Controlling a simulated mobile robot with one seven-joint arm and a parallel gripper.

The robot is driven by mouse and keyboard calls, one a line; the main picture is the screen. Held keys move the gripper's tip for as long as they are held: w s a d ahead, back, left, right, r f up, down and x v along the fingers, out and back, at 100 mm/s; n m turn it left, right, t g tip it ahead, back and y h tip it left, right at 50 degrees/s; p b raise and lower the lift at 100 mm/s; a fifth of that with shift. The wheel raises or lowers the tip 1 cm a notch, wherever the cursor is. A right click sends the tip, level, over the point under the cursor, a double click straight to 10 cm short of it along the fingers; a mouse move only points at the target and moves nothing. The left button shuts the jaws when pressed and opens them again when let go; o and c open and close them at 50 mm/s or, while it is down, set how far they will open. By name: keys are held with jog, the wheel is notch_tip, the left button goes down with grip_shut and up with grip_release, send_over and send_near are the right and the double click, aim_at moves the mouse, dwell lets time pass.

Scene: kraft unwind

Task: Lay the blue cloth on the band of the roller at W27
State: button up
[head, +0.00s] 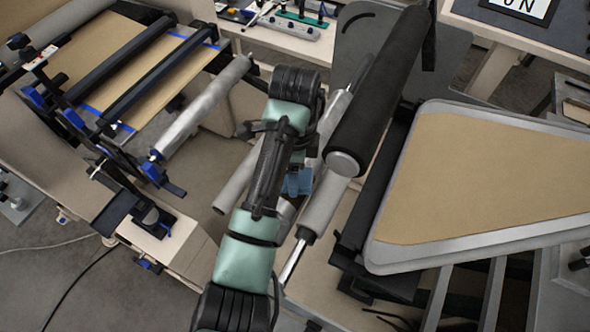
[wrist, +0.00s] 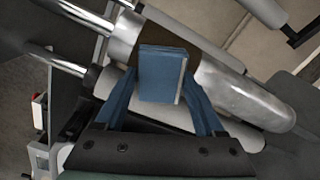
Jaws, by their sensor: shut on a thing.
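My gripper (wrist: 158,88) is shut on the blue cloth (wrist: 161,70), a small folded block held between its two blue fingers. In the wrist view the cloth lies over a metal roller (wrist: 246,96) with a dark brown band (wrist: 211,56) around its middle, partly hidden by the cloth. I cannot tell whether cloth and band touch. In the head view a bit of blue (head: 298,182) shows at my gripper, above grey rollers (head: 322,200); my arm hides most of the spot. No W27 label is readable.
A large black roller (head: 380,90) stands close to the right of my arm. Right of it is a grey-framed tan panel (head: 480,180). At the left is a machine with brown web (head: 130,60) and a pale roller (head: 200,105).

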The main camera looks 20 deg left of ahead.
jog(key=o, duration=1.3)
jog(key=shift+f, duration=0.1)
jog(key=shift+r, duration=0.6)
notch_tip(320, 180, up, 11)
jog(key=p, duration=0.7)
